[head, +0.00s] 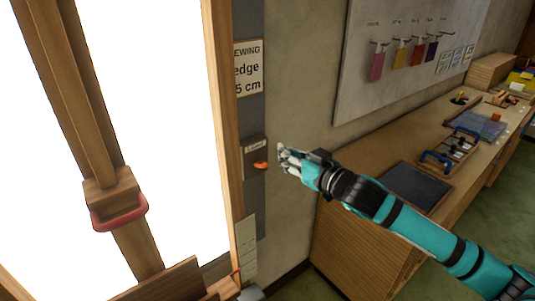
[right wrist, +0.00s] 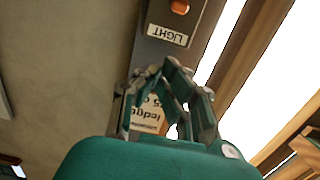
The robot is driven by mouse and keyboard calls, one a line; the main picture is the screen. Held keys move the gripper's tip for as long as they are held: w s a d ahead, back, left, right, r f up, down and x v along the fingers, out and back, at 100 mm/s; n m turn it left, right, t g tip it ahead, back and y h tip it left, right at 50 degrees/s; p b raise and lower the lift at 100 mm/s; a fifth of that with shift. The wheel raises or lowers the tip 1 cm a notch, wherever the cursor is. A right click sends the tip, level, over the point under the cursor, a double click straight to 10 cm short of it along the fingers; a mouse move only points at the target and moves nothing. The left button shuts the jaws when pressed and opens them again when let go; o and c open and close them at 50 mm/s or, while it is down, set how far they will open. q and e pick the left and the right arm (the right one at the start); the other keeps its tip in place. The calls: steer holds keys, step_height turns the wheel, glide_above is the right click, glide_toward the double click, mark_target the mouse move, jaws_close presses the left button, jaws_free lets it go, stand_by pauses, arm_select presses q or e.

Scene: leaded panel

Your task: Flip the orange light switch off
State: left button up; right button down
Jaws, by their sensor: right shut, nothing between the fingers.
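The orange light switch (head: 261,165) sticks out from a dark box (head: 253,148) with a small label, on a grey strip beside the bright panel's wooden frame. In the right wrist view the orange switch (right wrist: 180,7) is at the top edge, partly cut off, above an upside-down "LIGHT" label (right wrist: 167,36). My right gripper (head: 282,155) is just right of the switch in the head view, fingers pointing at the wall. It is shut and empty. In the right wrist view the gripper (right wrist: 163,70) shows below the label. Contact with the switch is not visible. My left gripper is out of view.
A sign (head: 248,68) hangs above the switch box. A wooden bar with a red handle (head: 120,212) crosses the bright panel at left. A wooden bench (head: 345,215) with a dark mat (head: 414,187) and tools stands at right, under a board with coloured tags (head: 377,66).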

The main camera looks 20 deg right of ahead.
mark_target(263, 139)
steer(key=p+x, duration=0.3)
steer(key=x, duration=0.6)
steer(key=shift+w+a+r, duration=0.1)
steer(key=shift+w+r, duration=0.05)
steer(key=shift+w, duration=0.15)
steer(key=f, duration=0.1)
steer(key=s+f+p, duration=0.1)
steer(key=f, duration=0.1)
steer(key=shift+s+d+f, duration=0.15)
steer(key=shift+s+d, duration=0.1)
steer(key=shift+s+d+f, duration=0.15)
steer(key=shift+s+f, duration=0.1)
steer(key=shift+f, duration=0.05)
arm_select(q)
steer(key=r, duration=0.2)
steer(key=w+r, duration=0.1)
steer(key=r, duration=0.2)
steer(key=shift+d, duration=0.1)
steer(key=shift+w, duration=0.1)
arm_select(e)
steer(key=shift+w+f, duration=0.1)
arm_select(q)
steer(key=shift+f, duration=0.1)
